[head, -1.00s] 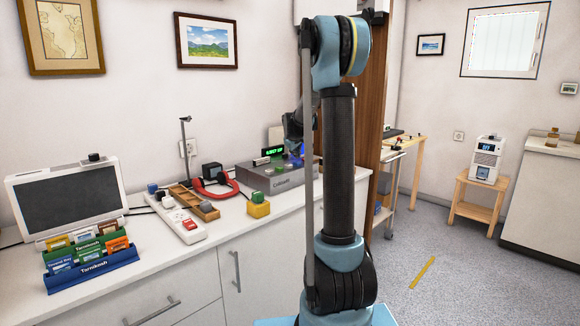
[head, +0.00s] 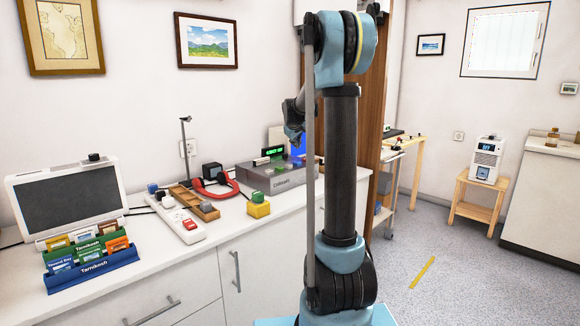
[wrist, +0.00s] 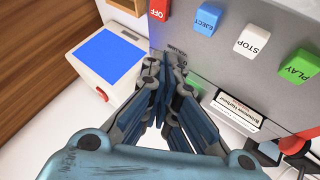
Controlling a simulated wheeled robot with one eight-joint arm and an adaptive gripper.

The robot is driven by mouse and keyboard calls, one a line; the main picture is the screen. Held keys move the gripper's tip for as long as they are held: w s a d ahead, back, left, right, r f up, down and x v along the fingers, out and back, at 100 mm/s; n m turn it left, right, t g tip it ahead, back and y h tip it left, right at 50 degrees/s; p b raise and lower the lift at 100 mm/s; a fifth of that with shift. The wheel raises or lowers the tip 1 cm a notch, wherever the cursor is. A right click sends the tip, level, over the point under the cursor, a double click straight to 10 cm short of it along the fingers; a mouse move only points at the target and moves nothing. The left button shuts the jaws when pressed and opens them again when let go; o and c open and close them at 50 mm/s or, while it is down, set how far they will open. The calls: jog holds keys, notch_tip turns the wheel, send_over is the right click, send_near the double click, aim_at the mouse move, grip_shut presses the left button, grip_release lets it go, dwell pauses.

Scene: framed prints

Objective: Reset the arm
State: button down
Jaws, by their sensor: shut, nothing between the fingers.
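My gripper (wrist: 168,80) is in the lower middle of the wrist view. Its fingers are closed together with nothing between them. The fingertips are close to the front of a grey player (wrist: 205,50), near the gap beside a white box with a blue screen (wrist: 108,58). I cannot tell whether they touch anything. In the head view, my arm (head: 340,165) stands upright in the middle, its upper part folded over toward the counter. The wrist part (head: 293,115) shows left of the column, above the grey player (head: 280,178). The fingertips cannot be made out there.
The white counter (head: 185,250) carries a monitor (head: 68,195), a blue card rack (head: 92,277), a white power strip (head: 183,222), red headphones (head: 216,190) and a yellow block with a green top (head: 258,205). A wooden cabinet (head: 370,110) stands behind my arm.

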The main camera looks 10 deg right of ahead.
jog(key=shift+s, duration=0.1)
jog(key=s+f+m+g, duration=0.2)
jog(key=s, duration=1.3)
jog(key=s+f+m+g, duration=0.1)
jog(key=s+f+g, duration=0.15)
jog(key=s, duration=1.25)
jog(key=s+a+f+m+g+y, duration=0.1)
jog(key=s+f, duration=0.6)
jog(key=s, duration=0.6)
jog(key=s+a+f+m+g+y, duration=0.1)
jog(key=s+f+m, duration=0.1)
jog(key=s+f, duration=0.6)
jog(key=s, duration=0.5)
jog(key=shift+s+a, duration=0.2)
